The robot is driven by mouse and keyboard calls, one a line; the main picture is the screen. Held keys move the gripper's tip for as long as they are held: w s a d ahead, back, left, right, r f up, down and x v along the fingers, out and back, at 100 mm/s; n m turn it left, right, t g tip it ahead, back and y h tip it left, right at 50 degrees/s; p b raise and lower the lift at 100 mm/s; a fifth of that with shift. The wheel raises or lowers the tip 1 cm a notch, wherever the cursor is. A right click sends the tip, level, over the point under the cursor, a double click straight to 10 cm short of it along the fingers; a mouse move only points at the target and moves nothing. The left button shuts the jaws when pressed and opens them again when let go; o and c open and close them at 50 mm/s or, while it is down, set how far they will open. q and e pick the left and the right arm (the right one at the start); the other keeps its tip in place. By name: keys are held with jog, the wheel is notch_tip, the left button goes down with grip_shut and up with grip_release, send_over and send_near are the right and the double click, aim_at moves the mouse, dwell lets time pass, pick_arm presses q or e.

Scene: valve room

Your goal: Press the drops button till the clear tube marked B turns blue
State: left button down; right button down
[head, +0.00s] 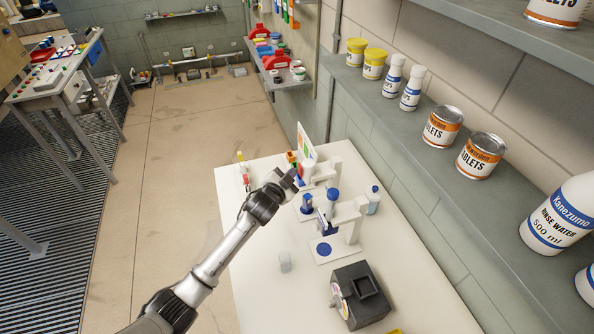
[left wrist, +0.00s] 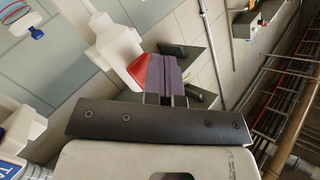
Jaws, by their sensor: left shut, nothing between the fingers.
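My left gripper (head: 295,178) is shut and empty over the back part of the white table, beside a white stand (head: 328,172). In the left wrist view its fingers (left wrist: 166,80) are together, with a red part (left wrist: 138,70) of a white stand (left wrist: 115,42) right beside them; I cannot tell whether they touch. Nearer in the head view is another white stand (head: 347,222) with blue parts and a blue disc (head: 324,249) on its base. A small pale, clear-looking vessel (head: 285,262) stands in front. I cannot read a B or the word drops anywhere. My right gripper is not in view.
A black box (head: 362,295) stands on the white table (head: 262,300). A blue-capped bottle (head: 373,201) is behind the nearer stand. A card with coloured patches (head: 306,147) stands at the back. A wall shelf (head: 408,122) with tins and bottles runs along the right.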

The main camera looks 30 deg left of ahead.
pick_arm(q)
jog(key=shift+s+a+p, duration=0.55)
jog(key=shift+s+p, duration=0.1)
jog(key=shift+s, duration=0.05)
jog(key=s+a+p, duration=0.1)
jog(key=s, duration=0.1)
jog(key=s+a+p, duration=0.1)
jog(key=s+a, duration=0.1)
jog(key=shift+p, duration=0.35)
jog(key=shift+a, duration=0.1)
dwell(0.9)
